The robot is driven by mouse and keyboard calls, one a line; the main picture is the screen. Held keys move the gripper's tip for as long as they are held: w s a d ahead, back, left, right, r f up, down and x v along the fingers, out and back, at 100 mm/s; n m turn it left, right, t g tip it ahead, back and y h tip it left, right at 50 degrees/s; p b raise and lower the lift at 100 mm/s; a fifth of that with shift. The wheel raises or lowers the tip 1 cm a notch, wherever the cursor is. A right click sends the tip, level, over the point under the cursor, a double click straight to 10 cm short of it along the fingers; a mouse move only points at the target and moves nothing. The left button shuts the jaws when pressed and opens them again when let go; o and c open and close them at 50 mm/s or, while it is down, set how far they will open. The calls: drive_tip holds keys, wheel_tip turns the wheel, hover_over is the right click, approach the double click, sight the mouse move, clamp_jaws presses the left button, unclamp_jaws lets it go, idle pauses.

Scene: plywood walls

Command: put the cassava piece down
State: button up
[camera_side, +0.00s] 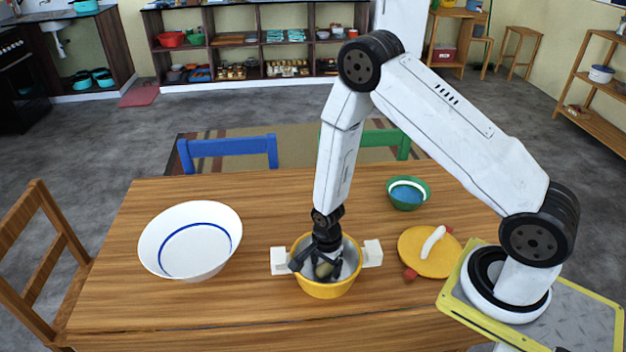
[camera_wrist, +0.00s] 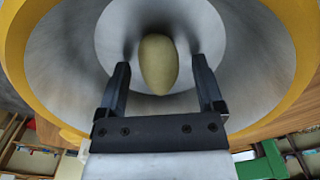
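The cassava piece (camera_side: 323,269) is a small tan, rounded lump inside the yellow pot (camera_side: 327,291), which has a grey interior and two white side handles. In the wrist view the cassava piece (camera_wrist: 158,64) lies against the grey inside of the pot (camera_wrist: 285,20). My gripper (camera_side: 325,268) reaches down into the pot from above. In the wrist view my gripper (camera_wrist: 162,80) has its two dark fingers apart, one on each side of the piece, with a visible gap on both sides.
A white bowl with a blue ring (camera_side: 191,241) stands left of the pot. A green bowl (camera_side: 408,193) is at the back right. The wooden table (camera_side: 110,300) is clear at the front left.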

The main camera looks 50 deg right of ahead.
drive_tip(key=shift+r, duration=0.15)
wheel_tip(320, 180, up, 12)
idle(1.1)
idle(0.6)
wheel_tip(320, 180, up, 12)
drive_tip(key=n+t, duration=0.3)
drive_tip(key=n, duration=1.5)
hover_over(326, 264)
drive_tip(key=s, duration=0.7)
drive_tip(key=shift+w+a, duration=0.1)
drive_tip(key=shift+a, duration=0.25)
